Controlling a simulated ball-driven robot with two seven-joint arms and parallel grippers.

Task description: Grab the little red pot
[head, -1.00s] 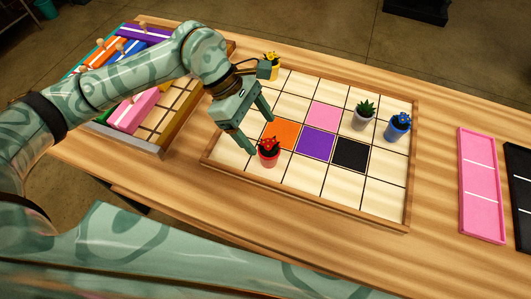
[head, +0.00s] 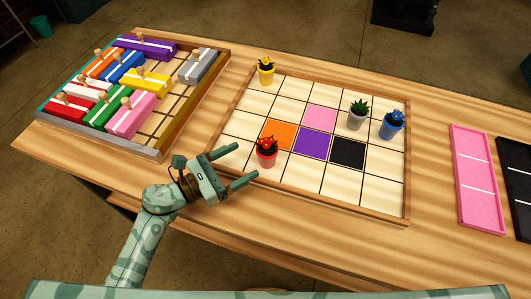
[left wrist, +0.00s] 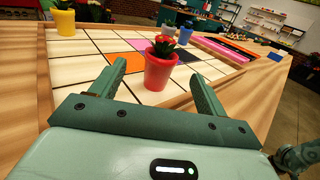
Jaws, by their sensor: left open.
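The little red pot (head: 266,158), with a red flower and green leaves, stands upright on the gridded board (head: 383,208), just left of and below the orange square. My left gripper (head: 246,167) is open and empty near the board's front left edge, with its fingers pointing toward the red pot. In the left wrist view the red pot (left wrist: 159,73) shows ahead, between the two spread fingertips in the picture. I cannot tell whether the pot lies between the fingers or just beyond them.
A yellow pot (head: 265,76) stands at the board's back left corner. A grey-white pot (head: 356,120) and a blue pot (head: 391,130) stand at right. A tray of coloured blocks (head: 158,157) lies left. Pink (head: 478,190) and black (head: 521,185) trays lie right.

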